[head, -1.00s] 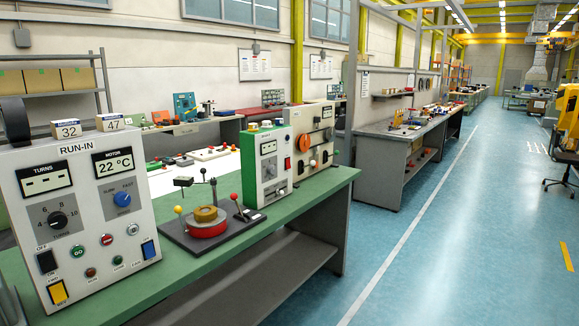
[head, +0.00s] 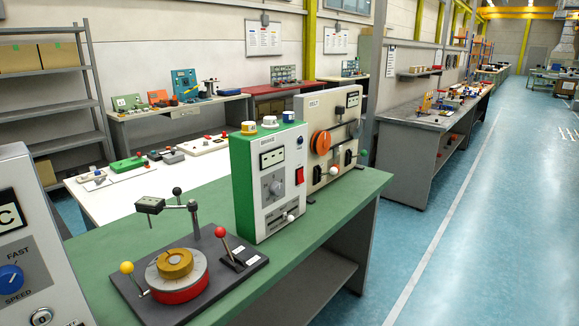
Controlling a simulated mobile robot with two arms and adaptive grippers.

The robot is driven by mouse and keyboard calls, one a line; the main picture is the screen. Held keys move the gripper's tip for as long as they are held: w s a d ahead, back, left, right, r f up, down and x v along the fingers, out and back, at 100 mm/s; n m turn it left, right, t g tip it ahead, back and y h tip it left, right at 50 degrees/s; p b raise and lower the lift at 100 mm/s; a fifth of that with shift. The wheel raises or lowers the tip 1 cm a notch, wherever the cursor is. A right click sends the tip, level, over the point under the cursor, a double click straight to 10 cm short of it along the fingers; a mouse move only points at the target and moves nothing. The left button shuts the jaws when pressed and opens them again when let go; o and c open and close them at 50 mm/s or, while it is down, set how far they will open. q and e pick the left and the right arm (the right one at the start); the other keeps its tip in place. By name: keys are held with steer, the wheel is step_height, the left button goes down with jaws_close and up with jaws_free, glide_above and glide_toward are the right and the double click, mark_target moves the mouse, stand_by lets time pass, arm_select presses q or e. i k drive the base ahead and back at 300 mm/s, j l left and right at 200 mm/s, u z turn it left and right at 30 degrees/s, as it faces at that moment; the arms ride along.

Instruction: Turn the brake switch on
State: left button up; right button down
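Whether the red switch is on or off is too small to tell. Neither of my grippers is in view.
In front of the box is a dark base (head: 125,281) with a red-rimmed disc (head: 181,290) and ball-topped levers. A grey panel (head: 40,270) is cut off at left. A beige machine (head: 330,150) stands behind the box. Open blue floor (head: 470,230) lies right of the bench (head: 335,215).

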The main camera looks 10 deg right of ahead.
mark_target(300, 179)
steer(key=i+l+u, duration=0.1)
steer(key=i, duration=0.4)
steer(key=i+l, duration=0.25)
steer(key=i, duration=0.25)
steer(key=j+u, duration=0.05)
